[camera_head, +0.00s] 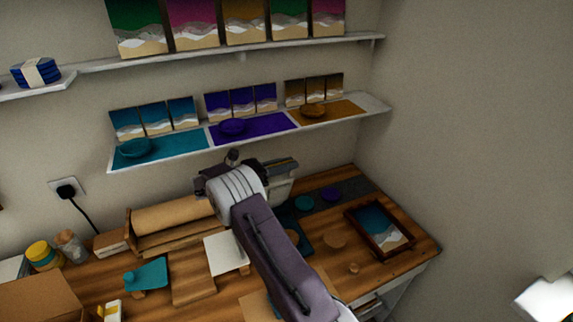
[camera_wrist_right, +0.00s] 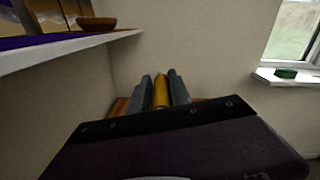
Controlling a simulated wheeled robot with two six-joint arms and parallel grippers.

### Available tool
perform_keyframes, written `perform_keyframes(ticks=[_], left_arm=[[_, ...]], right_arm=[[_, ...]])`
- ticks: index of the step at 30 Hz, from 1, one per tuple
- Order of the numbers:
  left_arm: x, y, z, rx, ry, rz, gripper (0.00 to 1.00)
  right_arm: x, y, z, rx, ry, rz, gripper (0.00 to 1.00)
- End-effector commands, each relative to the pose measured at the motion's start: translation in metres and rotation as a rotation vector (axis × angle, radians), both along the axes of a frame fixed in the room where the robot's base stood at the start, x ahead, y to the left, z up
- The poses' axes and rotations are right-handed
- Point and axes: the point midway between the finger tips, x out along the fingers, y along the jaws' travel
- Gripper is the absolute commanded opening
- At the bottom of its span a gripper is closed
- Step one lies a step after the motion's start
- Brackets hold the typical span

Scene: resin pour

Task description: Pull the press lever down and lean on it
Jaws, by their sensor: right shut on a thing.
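My right arm reaches in from the bottom of the head view, and its wrist hides most of the press (camera_head: 283,178) at the back of the bench. In the right wrist view, my right gripper (camera_wrist_right: 161,84) has its two dark fingers closed on both sides of a yellow-brass cylindrical grip, which looks like the press lever (camera_wrist_right: 160,93). The rest of the lever and its angle are hidden by my wrist. My left gripper is in neither view.
A shelf (camera_head: 270,132) with coloured mats and bowls hangs just above my right wrist. On the wooden bench, a framed wave picture (camera_head: 380,230) lies at right, and a brown paper roll (camera_head: 172,215) lies left of the arm. Teal and purple discs sit near the press.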

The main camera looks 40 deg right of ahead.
Motion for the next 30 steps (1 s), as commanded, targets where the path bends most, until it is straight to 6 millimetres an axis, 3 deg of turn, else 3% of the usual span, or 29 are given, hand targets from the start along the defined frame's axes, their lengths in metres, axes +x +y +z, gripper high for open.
perform_keyframes(ticks=[5,11,24,30], left_arm=[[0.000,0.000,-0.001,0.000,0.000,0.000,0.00],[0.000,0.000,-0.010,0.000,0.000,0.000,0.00],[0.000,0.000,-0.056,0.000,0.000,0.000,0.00],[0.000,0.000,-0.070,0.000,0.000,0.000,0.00]], right_arm=[[-0.002,0.001,-0.002,0.000,-0.001,-0.001,0.00],[-0.018,0.006,-0.011,-0.019,-0.058,-0.001,0.00],[-0.088,0.028,-0.062,-0.114,-0.358,-0.001,0.00],[-0.110,0.035,-0.083,-0.151,-0.475,-0.001,0.00]])
